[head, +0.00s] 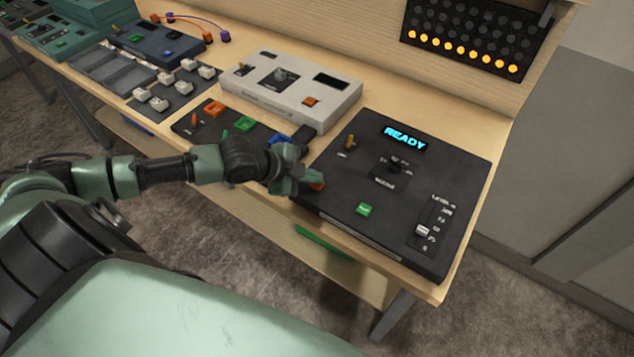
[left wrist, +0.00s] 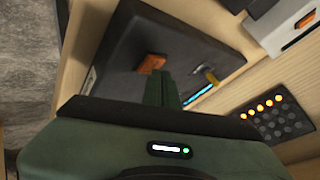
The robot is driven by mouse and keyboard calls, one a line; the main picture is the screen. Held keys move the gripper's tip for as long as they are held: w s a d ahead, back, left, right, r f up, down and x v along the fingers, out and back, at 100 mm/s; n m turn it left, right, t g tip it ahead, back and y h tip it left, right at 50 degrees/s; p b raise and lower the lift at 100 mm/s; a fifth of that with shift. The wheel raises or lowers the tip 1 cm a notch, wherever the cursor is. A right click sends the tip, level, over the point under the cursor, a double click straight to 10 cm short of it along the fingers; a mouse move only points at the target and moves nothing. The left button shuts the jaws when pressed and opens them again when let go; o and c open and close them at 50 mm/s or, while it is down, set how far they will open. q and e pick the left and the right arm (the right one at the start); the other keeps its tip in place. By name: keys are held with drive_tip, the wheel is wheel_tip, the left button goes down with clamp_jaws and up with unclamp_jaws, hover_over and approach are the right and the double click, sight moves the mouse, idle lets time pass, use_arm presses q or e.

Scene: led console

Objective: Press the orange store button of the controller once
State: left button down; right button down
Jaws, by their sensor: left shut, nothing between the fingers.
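The controller is a black console (head: 345,205) at the right end of the bench, with a lit blue "READY" display (head: 404,138). Its orange store button (head: 317,186) is at the left front corner, partly hidden behind my left gripper (head: 314,176). My left gripper is shut and empty, its tips at the button. In the left wrist view the orange button (left wrist: 152,63) shows just beyond the shut green fingers (left wrist: 159,78). I cannot tell whether they touch it. My right gripper is not in view.
The console also has a green button (head: 366,209), a yellow toggle (head: 349,142), a dark knob (head: 394,165) and a white slider (head: 422,230). A white console (head: 290,95) stands behind left. An LED panel (head: 470,40) on the back board has its bottom row lit orange.

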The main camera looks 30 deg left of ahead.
sight(313, 185)
use_arm(q)
drive_tip(key=shift+f, duration=0.35)
idle(0.4)
drive_tip(key=shift+r+p, duration=0.85)
wheel_tip(313, 185, up, 5)
drive_tip(key=p, duration=0.5)
idle(0.6)
